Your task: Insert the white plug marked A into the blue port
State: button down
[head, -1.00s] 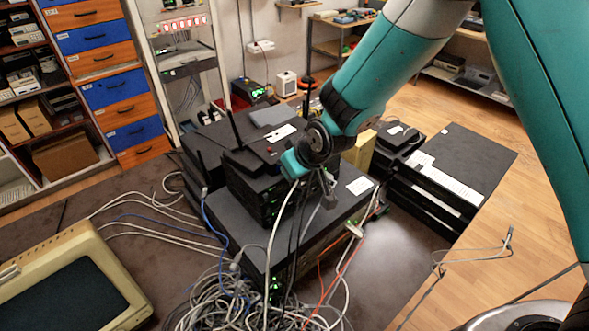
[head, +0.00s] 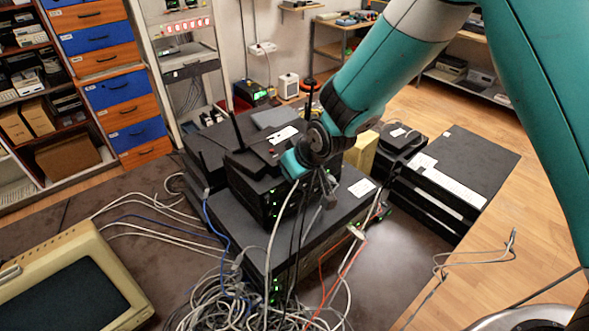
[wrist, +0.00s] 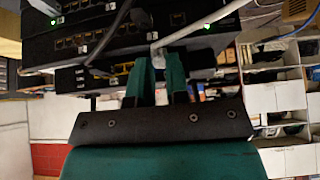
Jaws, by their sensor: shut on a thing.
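My gripper (wrist: 160,62) shows in the wrist view with its two teal fingers close together. They are shut on the pale plug (wrist: 158,49) at the end of a white cable (wrist: 205,24). The plug is mostly hidden and no letter A can be read. The fingertips are close to the front of a black network unit (wrist: 95,75) with a row of small ports. Yellowish ports (wrist: 122,68) lie just left of the fingers; I cannot pick out a blue port. In the head view my gripper (head: 322,185) is in front of the stacked black devices, its fingers too small to tell.
A tangle of cables (head: 225,300) hangs in front of the large black box (head: 285,225). Grey cables cross close to my gripper. Black boxes (head: 455,170) stand at the right, with open wooden floor beyond.

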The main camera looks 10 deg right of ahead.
jog(key=shift+w, duration=0.1)
jog(key=c, duration=1)
grip_release()
jog(key=shift+c, duration=0.2)
jog(key=b+v, duration=0.4)
jog(key=v, duration=1.3)
jog(key=s+d+f+g+b, duration=0.1)
jog(key=s+d+g+b, duration=0.1)
jog(key=s, duration=0.8)
jog(key=s+d+f+g+b, duration=0.1)
jog(key=s+d+g+b, duration=0.1)
jog(key=s, duration=0.8)
jog(key=shift+d+f+g, duration=0.25)
jog(key=shift+g, duration=0.55)
